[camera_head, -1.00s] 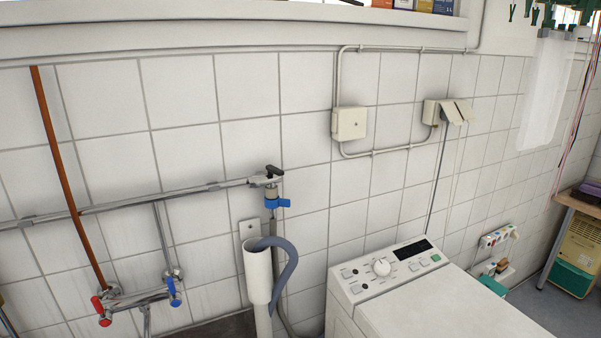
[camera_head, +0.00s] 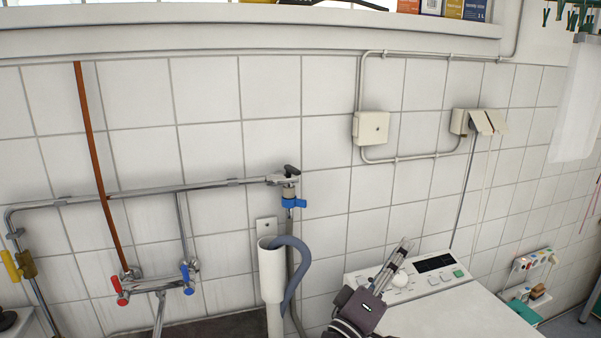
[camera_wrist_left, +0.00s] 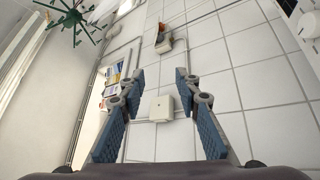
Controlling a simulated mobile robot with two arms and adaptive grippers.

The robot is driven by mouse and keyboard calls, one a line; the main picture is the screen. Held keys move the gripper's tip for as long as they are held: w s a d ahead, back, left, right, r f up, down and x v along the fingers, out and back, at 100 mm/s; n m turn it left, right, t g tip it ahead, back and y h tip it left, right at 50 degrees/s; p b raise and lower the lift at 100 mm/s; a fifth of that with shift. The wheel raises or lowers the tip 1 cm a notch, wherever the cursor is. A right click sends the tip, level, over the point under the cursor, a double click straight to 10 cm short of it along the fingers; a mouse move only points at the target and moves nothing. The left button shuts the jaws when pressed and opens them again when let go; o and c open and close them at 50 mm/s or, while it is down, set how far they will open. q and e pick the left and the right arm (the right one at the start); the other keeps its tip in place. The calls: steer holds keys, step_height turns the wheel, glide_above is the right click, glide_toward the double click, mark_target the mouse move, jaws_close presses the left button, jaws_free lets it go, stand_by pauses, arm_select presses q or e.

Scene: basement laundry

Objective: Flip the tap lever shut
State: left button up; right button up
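The tap (camera_head: 289,187) sits at the right end of the chrome wall pipe, with a black handle on top. Its blue lever (camera_head: 293,203) lies roughly level, its end pointing right. My left gripper (camera_head: 404,246) is right of and below the tap, in front of the washing machine's panel, pointing up and well apart from the lever. In the left wrist view its two blue-padded fingers (camera_wrist_left: 158,97) are spread wide with nothing between them. The tap does not show in the left wrist view. My right gripper is not in view.
A grey hose (camera_head: 294,262) loops into a white standpipe (camera_head: 271,272) below the tap. The washing machine (camera_head: 450,310) stands at lower right. A mixer tap (camera_head: 155,284) with red and blue knobs is at lower left. A junction box (camera_head: 371,128) is on the wall.

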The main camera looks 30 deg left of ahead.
mark_target(297, 170)
arm_select(q)
steer(key=w+a+r+n+y, duration=0.2)
steer(key=a+r+n+y, duration=1.2)
steer(key=n+y, duration=0.55)
steer(key=w+a+n+g+p, duration=0.1)
steer(key=a+n+g, duration=0.3)
steer(key=n, duration=0.2)
steer(key=w+a+f+n+g, duration=0.1)
steer(key=a+n+g, duration=0.4)
steer(key=n, duration=0.1)
steer(key=w+a+f+n+g+y+p, duration=0.1)
steer(key=a+n+g, duration=0.3)
steer(key=n+g, duration=0.1)
steer(key=shift+w+a+f+n+p, duration=0.2)
steer(key=shift+a+n+p, duration=0.15)
steer(key=shift+n, duration=0.3)
steer(key=shift+w+a+f, duration=0.15)
steer(key=shift+w+a, duration=0.1)
steer(key=shift+a, duration=0.25)
jaws_close()
